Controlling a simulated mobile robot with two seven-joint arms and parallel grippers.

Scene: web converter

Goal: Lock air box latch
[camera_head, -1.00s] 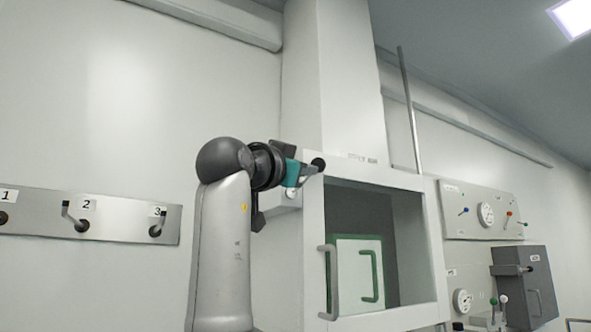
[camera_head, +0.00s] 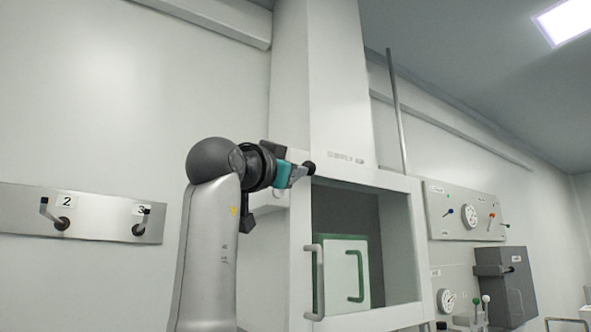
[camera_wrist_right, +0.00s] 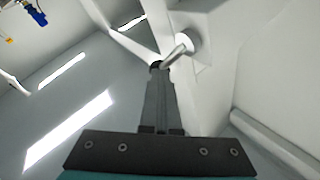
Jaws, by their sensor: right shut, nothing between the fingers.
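The air box (camera_head: 300,235) is a white cabinet with a glass-fronted door and a grey bar handle (camera_head: 314,282). The latch appears as a short lever with a round black knob (camera_head: 309,167) at the box's upper left corner. In the wrist view the metal lever (camera_wrist_right: 178,51) comes out of a round white base, and its dark knob is at the fingertips. My right gripper (camera_head: 298,172), teal and black, is shut and empty with its tips at the knob. The wrist view shows the fingers (camera_wrist_right: 158,78) together; whether they touch the knob I cannot tell. My left gripper is not in view.
A green-framed panel (camera_head: 342,272) with a green handle shows inside the box. A wall strip (camera_head: 100,212) with numbered levers is on the left. Gauge panels (camera_head: 455,212) and a dark grey box (camera_head: 505,280) are on the right. The wall above my arm is clear.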

